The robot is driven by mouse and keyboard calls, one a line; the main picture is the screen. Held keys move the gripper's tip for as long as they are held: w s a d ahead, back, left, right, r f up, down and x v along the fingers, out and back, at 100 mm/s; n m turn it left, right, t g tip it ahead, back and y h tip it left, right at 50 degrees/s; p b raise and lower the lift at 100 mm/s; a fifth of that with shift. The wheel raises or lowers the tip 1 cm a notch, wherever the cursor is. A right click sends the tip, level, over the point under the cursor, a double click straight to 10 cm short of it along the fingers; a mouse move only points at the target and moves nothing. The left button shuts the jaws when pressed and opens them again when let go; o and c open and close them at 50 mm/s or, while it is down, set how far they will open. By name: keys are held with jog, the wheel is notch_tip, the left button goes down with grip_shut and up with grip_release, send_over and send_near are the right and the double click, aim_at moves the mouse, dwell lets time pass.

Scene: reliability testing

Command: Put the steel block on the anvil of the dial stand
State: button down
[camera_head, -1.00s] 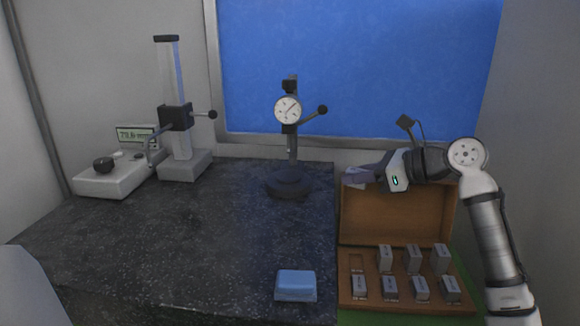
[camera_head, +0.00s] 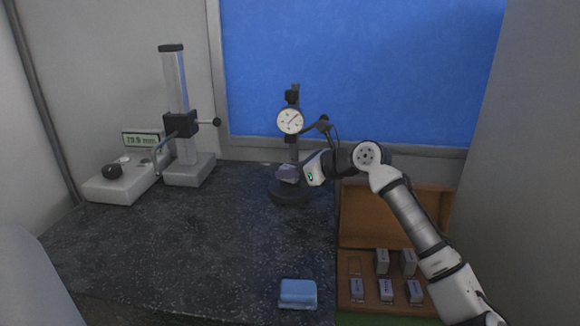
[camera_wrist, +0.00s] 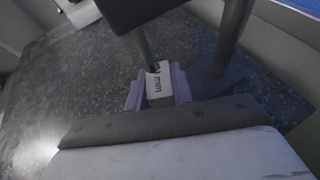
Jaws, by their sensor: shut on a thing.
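The dial stand (camera_head: 294,148) stands at the back of the dark granite table, with a round dial (camera_head: 290,121) above a dark round anvil base (camera_head: 290,194). My gripper (camera_head: 287,175) is at the stand, below the dial and over the base. In the wrist view, the pale steel block (camera_wrist: 158,85), with "mm" lettering, is between the two purplish fingers, which are shut on it. A dark stem of the stand (camera_wrist: 145,48) comes down close to the block. In the head view the fingers hide the block. I cannot tell whether it touches the anvil.
An open wooden case (camera_head: 357,291) at the right holds several steel blocks and has an empty slot. A blue block-like pad (camera_head: 298,293) lies at the front. A height gauge (camera_head: 178,120) and a display box (camera_head: 128,178) stand at the back left. The middle is clear.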

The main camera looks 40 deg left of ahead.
jog(key=shift+d, duration=0.1)
jog(key=shift+f, duration=0.1)
jog(key=c, duration=1.2)
grip_release()
jog(key=shift+f, duration=0.15)
jog(key=b+v, duration=0.3)
jog(key=v, duration=0.9)
